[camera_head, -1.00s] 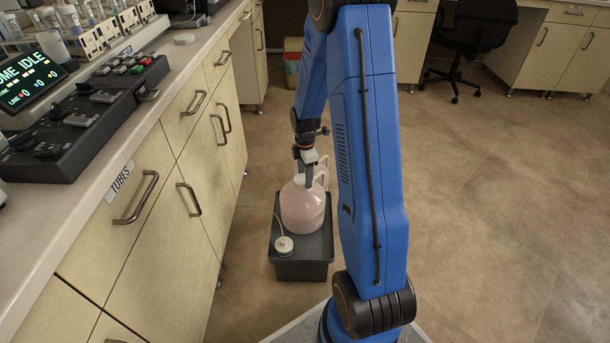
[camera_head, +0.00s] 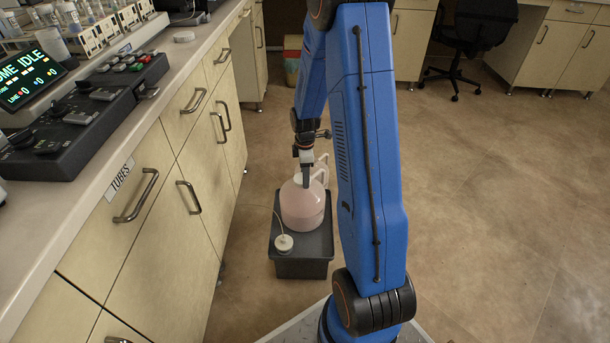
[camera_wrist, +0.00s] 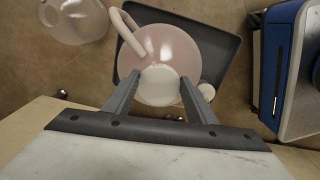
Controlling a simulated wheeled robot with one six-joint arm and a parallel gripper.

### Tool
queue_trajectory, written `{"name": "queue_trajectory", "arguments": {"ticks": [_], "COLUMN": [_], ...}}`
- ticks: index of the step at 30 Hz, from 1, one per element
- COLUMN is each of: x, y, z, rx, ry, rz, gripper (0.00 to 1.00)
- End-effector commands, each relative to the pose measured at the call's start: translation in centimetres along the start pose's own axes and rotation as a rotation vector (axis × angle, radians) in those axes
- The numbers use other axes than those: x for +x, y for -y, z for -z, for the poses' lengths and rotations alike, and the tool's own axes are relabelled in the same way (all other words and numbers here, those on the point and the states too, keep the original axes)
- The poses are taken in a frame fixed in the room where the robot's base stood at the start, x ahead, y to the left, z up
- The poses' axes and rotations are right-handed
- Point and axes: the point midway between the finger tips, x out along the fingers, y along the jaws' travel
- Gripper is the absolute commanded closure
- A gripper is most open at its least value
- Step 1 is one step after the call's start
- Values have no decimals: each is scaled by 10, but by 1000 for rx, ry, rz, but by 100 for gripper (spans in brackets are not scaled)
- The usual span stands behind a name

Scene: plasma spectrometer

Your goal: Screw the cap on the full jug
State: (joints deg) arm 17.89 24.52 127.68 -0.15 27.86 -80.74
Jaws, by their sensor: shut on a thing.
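The full jug (camera_head: 302,211), translucent with pink liquid and a looped handle, stands upright in a dark grey tray (camera_head: 303,268) on the floor. It also shows in the wrist view (camera_wrist: 168,42). My gripper (camera_head: 306,184) points down at the jug's top. In the wrist view its two fingers (camera_wrist: 160,80) are shut on a round white cap (camera_wrist: 160,79), one finger on each side. The cap is over the jug's mouth and hides it. I cannot tell how far the threads are engaged.
A white cap with a thin tube (camera_head: 284,243) lies at the tray's near left corner. Another clear jug (camera_wrist: 75,20) shows at the wrist view's upper left. The drawer bench (camera_head: 150,190) runs close along the left. Open floor (camera_head: 480,200) lies to the right.

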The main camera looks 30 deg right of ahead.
Motion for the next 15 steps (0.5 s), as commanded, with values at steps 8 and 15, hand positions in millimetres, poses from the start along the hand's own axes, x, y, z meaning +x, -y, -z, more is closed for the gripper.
{"name": "queue_trajectory", "arguments": {"ticks": [8,15], "x": [-1,-1], "y": [-3,-3], "z": [0,0], "rx": [274,510], "ry": [-1,-2], "rz": [-7,-7], "gripper": [69,69]}}
